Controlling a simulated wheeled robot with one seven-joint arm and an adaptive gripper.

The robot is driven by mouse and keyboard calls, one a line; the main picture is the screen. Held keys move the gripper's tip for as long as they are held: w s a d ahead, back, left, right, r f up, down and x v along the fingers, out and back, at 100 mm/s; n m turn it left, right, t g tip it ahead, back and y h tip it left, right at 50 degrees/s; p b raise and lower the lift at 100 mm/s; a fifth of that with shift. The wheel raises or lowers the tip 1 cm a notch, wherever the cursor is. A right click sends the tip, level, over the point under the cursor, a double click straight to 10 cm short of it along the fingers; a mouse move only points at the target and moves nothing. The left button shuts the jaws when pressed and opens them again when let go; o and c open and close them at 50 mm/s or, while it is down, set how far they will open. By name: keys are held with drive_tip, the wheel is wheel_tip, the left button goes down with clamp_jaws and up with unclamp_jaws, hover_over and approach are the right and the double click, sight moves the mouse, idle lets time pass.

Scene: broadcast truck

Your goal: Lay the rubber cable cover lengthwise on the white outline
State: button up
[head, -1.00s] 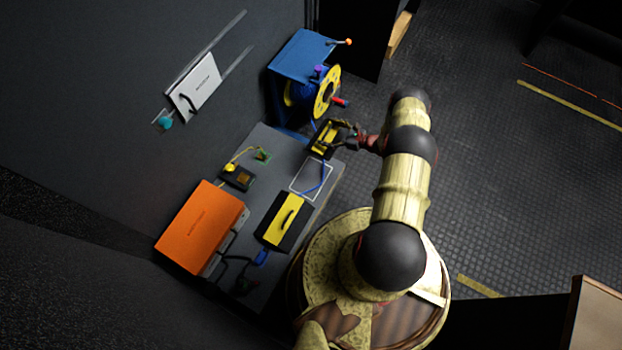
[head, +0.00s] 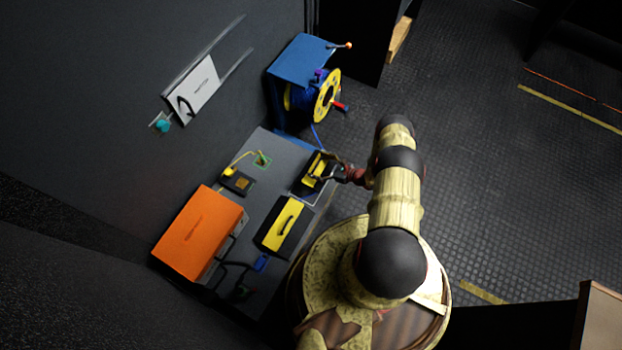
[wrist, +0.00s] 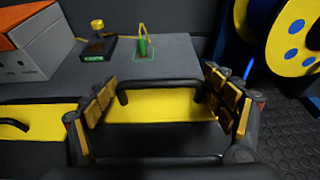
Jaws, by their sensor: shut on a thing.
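The rubber cable cover (head: 324,166), black with a yellow top and a black handle, is held in my gripper (head: 327,173) over the table's right edge. In the wrist view the cover's yellow top (wrist: 160,106) lies between the two spread fingers of my gripper (wrist: 162,103), with its handle bar across the far side. The white outline (head: 313,204) on the table is mostly hidden under the held cover; only a short stretch shows below it. I cannot tell whether the cover touches the table.
A second black-and-yellow piece (head: 284,222) with a handle lies close by on the grey table (head: 262,197). An orange case (head: 199,232), a small dark device (head: 238,182) and a blue connector (head: 261,263) are also there. A blue stand with a yellow cable reel (head: 327,96) stands beyond.

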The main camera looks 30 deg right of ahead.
drive_tip(key=a+f, duration=0.1)
drive_tip(key=a+f+b, duration=0.1)
drive_tip(key=f, duration=0.1)
drive_tip(key=s+a+f, duration=0.1)
drive_tip(key=shift+a+f, duration=0.35)
drive_tip(key=shift+f, duration=0.05)
drive_tip(key=shift+a+f+b, duration=0.1)
drive_tip(key=shift+f+b, duration=0.9)
drive_tip(key=shift+f, duration=0.6)
drive_tip(key=shift+f, duration=0.15)
drive_tip(key=o, duration=1.6)
drive_tip(key=shift+o, duration=0.4)
